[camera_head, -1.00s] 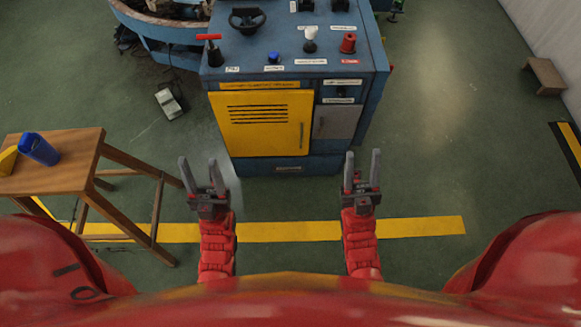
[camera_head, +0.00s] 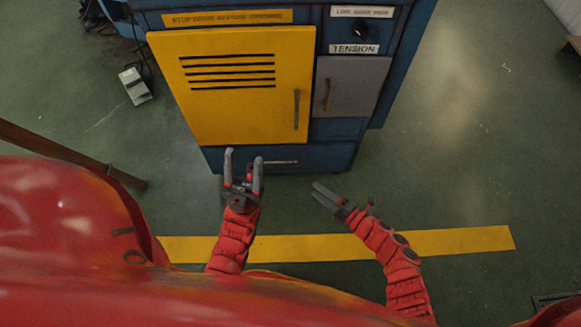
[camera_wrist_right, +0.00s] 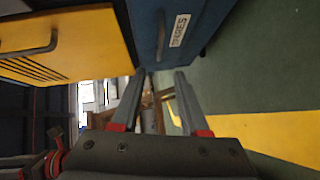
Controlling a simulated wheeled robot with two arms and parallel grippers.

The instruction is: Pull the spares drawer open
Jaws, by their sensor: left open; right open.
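The spares drawer (camera_head: 325,155) is the low blue front at the bottom of the cabinet in the head view, and it looks shut. Its thin bar handle (camera_head: 282,162) runs across it. In the right wrist view the drawer front (camera_wrist_right: 148,20) carries a "SPARES" label, with the dark handle (camera_wrist_right: 161,36) beside it. My left gripper (camera_head: 243,156) is open, pointing at the cabinet, with one finger overlapping the handle's left end in the picture; contact cannot be told. My right gripper (camera_head: 316,190) is open and empty, right of the handle, pointing left; its fingers also show in the right wrist view (camera_wrist_right: 159,82).
Above the drawer are a yellow door (camera_head: 240,110) with a handle and a grey door (camera_head: 345,88). A wooden stool (camera_head: 70,150) stands at the left. A pedal box (camera_head: 135,86) lies on the floor. Green floor right of the cabinet is clear.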

